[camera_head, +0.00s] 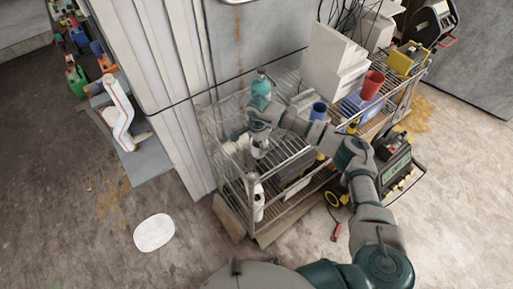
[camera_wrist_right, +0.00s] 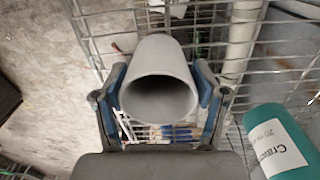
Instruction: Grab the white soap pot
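A white, open-topped cylinder, which looks like the soap pot (camera_wrist_right: 158,60), stands between the two fingers of my right gripper (camera_wrist_right: 160,82) in the wrist view. Its round mouth faces the camera. The blue-lined fingers lie close along both its sides; whether they press on it I cannot tell. In the head view my right gripper (camera_head: 259,131) is over the upper shelf of the wire rack (camera_head: 284,160), with a small white shape, likely the pot (camera_head: 259,149), just under it. My left gripper is not in view.
A teal bottle (camera_head: 261,85) stands close behind my right gripper; it also shows in the wrist view (camera_wrist_right: 283,145). A blue cup (camera_head: 318,110) and a red cup (camera_head: 372,84) are further right. Wire rails surround the shelf.

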